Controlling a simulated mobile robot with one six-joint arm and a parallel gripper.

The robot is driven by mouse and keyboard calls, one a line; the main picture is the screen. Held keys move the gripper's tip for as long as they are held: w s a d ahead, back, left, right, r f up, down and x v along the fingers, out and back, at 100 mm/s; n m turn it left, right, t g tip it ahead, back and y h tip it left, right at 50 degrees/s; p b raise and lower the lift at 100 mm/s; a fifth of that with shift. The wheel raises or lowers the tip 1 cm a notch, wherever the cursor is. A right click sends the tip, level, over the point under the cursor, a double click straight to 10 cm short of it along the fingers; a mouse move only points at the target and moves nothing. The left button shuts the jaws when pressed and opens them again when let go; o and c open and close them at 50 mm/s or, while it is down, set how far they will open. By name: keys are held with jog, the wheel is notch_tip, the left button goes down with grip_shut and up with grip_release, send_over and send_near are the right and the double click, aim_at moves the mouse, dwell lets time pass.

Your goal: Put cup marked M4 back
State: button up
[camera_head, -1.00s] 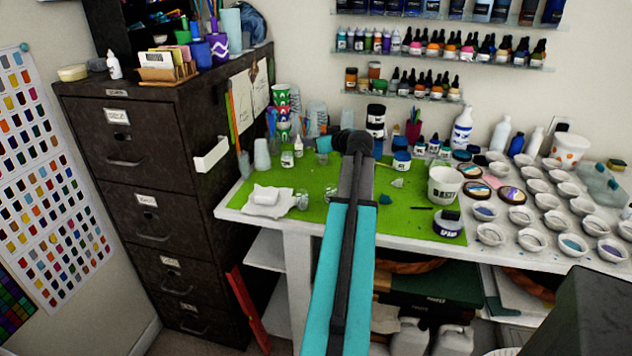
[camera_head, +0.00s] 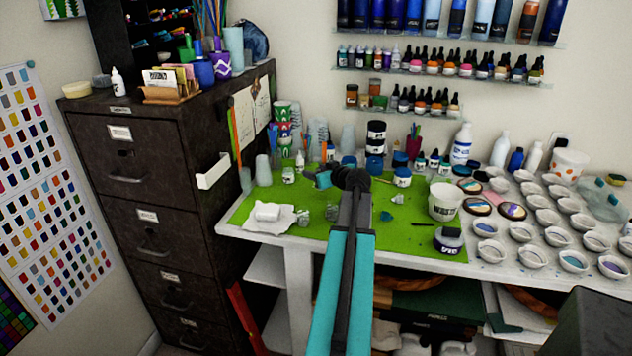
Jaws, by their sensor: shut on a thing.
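My arm reaches out over the green mat (camera_head: 395,228), and its black wrist blocks part of the view.
A white cloth with a white block (camera_head: 267,212) lies left on the mat. Jars and bottles crowd the back. Many small white bowls (camera_head: 532,256) fill the right side. A dark cabinet (camera_head: 140,215) stands left.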

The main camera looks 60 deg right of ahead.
jog(key=shift+f+p, duration=0.35)
jog(key=shift+f, duration=1.5)
jog(key=shift+f+b, duration=0.2)
jog(key=shift+b, duration=0.1)
jog(key=o, duration=1.1)
jog(key=shift+r+p, duration=0.25)
jog(key=shift+p, duration=0.15)
jog(key=shift+s+a, duration=0.15)
jog(key=shift+s, duration=0.2)
jog(key=b+v, duration=0.3)
jog(key=v, duration=0.8)
jog(key=shift+s+r, duration=0.1)
jog(key=shift+a, duration=0.1)
